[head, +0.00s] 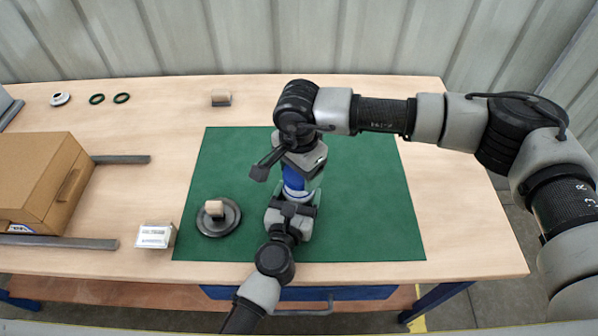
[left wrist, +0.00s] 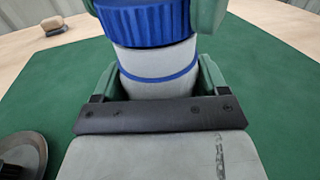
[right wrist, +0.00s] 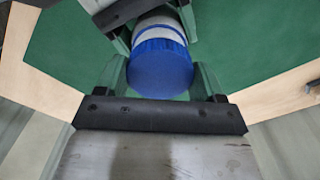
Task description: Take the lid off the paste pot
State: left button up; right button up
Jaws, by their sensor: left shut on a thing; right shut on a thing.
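The paste pot is a pale grey cylinder with a blue band, and its body (left wrist: 150,58) stands upright on the green mat. Its ribbed blue lid (left wrist: 145,20) sits on top, and no gap shows between them. The lid also shows in the right wrist view (right wrist: 160,66) and in the head view (head: 294,178). My left gripper (head: 290,207) is shut on the pot body from the near side, low down. My right gripper (head: 297,163) is shut on the lid from above, its green fingers on either side. The arms partly hide the pot in the head view.
A small white box (head: 153,238) and cardboard box (head: 35,180) stand farther left. Another block (head: 221,100) and green rings (head: 97,99) lie behind. The mat's right side is clear.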

jog(key=shift+r, duration=0.35)
jog(key=shift+r, duration=1.9)
pick_arm(q)
jog(key=o, duration=1.7)
jog(key=shift+o, duration=0.2)
jog(key=shift+s, duration=0.15)
